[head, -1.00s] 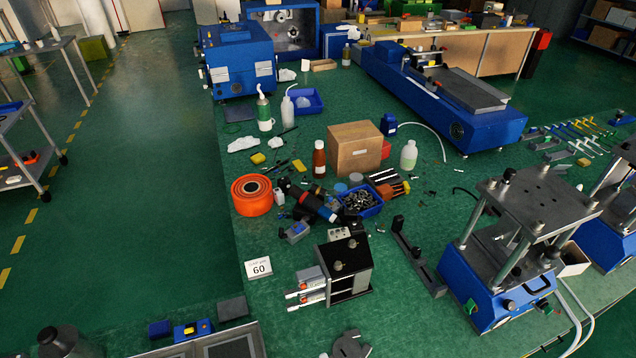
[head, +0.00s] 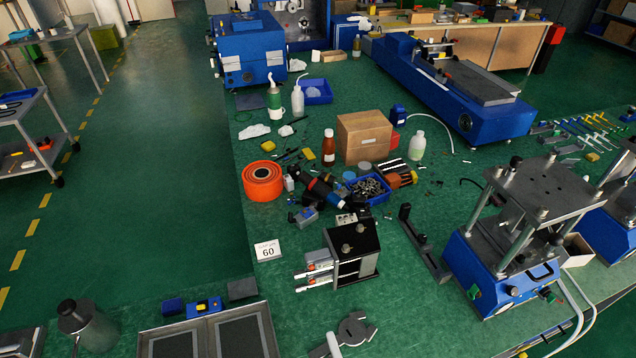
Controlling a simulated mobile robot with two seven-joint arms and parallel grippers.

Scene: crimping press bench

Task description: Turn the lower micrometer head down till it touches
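A black and grey press-like block (head: 352,250) stands on the green bench in the middle of the head view. Two micrometer heads stick out of its left side, one above the other. The upper one (head: 318,257) and the lower one (head: 318,279) have pale barrels with orange-red marks. Whether the lower head's tip touches anything inside the block is too small to tell. Neither of my grippers shows in the head view.
A card reading 60 (head: 267,251) stands left of the block. A dark slotted bar (head: 425,245) and a blue-based press (head: 505,275) are to its right. A grey C-shaped piece (head: 353,329) and dark trays (head: 207,338) lie in front. Tools and a blue bin (head: 370,189) crowd behind.

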